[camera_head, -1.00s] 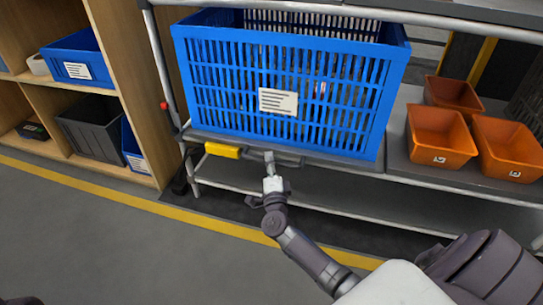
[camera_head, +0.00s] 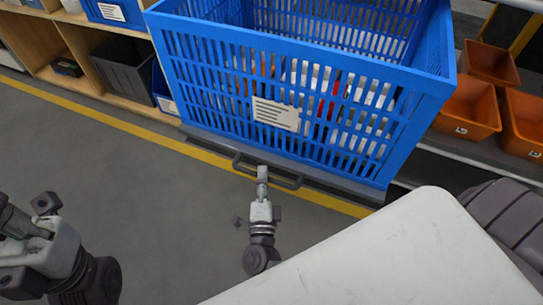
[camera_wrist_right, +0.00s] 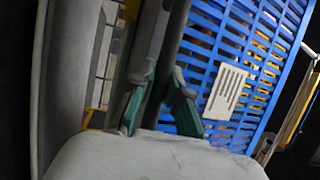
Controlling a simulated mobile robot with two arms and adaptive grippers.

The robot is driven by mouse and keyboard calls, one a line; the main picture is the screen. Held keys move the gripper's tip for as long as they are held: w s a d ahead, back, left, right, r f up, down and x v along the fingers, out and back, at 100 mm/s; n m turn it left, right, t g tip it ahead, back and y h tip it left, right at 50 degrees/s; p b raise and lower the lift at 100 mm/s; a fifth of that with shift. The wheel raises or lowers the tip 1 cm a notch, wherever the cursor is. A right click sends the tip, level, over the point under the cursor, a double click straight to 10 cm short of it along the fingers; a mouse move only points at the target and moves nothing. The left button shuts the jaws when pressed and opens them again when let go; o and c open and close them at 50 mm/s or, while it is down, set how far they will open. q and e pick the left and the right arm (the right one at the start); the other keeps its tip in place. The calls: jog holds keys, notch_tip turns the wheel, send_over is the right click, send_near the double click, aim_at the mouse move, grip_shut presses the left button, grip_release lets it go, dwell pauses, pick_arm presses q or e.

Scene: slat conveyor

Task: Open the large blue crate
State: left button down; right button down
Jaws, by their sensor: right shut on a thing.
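The large blue crate (camera_head: 215,52) is slatted with a white label and stands on a grey pull-out shelf (camera_head: 330,183) in the head view. Its top is uncovered, and red and orange things show through its slats. My right gripper (camera_head: 262,176) is shut on the dark bar handle (camera_head: 288,183) at the shelf's front. In the right wrist view, the green-padded fingers (camera_wrist_right: 160,105) are around a dark bar, with the crate (camera_wrist_right: 262,62) behind. My left arm's end (camera_head: 55,245) is at the lower left, away from the crate; its fingers are not clear.
Orange bins (camera_head: 468,108) sit on the rack to the right. A wooden shelf (camera_head: 45,32) with blue and black boxes stands at the left. The grey floor (camera_head: 120,165) in front of the crate is clear, crossed by a yellow line.

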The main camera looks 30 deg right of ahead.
jog(key=shift+s+a, duration=0.95)
jog(key=shift+a, duration=0.2)
jog(key=c, duration=1.1)
grip_release()
jog(key=shift+c, duration=0.2)
jog(key=v, duration=0.8)
jog(key=shift+s+f, duration=0.1)
